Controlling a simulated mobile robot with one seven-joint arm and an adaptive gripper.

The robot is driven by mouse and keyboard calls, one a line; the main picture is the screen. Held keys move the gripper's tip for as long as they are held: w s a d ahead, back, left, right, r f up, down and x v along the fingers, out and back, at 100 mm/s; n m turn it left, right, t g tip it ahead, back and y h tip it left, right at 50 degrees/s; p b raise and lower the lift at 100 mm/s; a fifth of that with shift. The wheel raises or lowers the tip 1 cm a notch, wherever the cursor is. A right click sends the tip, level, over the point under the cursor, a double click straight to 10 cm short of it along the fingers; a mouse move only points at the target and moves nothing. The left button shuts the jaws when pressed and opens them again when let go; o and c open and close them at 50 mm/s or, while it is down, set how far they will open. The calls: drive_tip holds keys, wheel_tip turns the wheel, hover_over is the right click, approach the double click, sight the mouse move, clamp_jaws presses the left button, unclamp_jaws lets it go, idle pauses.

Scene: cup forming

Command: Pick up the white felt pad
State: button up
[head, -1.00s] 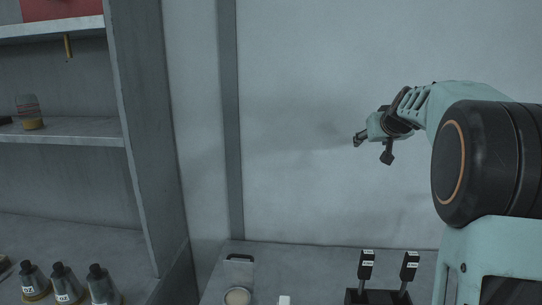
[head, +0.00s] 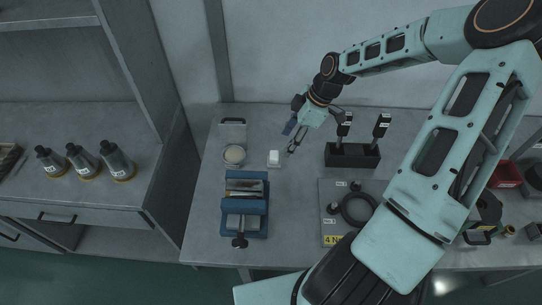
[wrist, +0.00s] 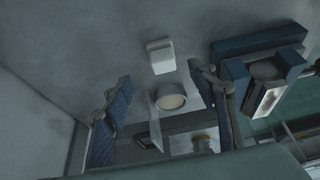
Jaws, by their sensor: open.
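A small white block (head: 274,157), which looks like the white felt pad, lies on a pale base at the back left of the table. It also shows in the wrist view (wrist: 160,58), beyond the fingertips and roughly between them. My gripper (head: 291,139) is above the table, just right of the white block in the head view, and touches nothing that I can see. Its two blue-padded fingers (wrist: 160,84) are spread wide in the wrist view, with nothing held.
A blue vise (head: 244,205) is in front. A dark holder (head: 351,155) with two black-handled tools stands to the right. A grey plate with a black ring (head: 358,208) lies front right.

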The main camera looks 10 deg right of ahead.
sight(275, 154)
drive_tip(key=x, duration=0.8)
drive_tip(key=shift+s+a+f+p, duration=0.1)
drive_tip(key=shift+a+f+p, duration=0.05)
drive_tip(key=shift+a+p, duration=0.3)
drive_tip(key=shift+a+f, duration=0.1)
drive_tip(key=shift+f, duration=0.3)
drive_tip(key=c, duration=1.2)
drive_tip(key=shift+c, duration=0.2)
drive_tip(key=shift+r, duration=0.1)
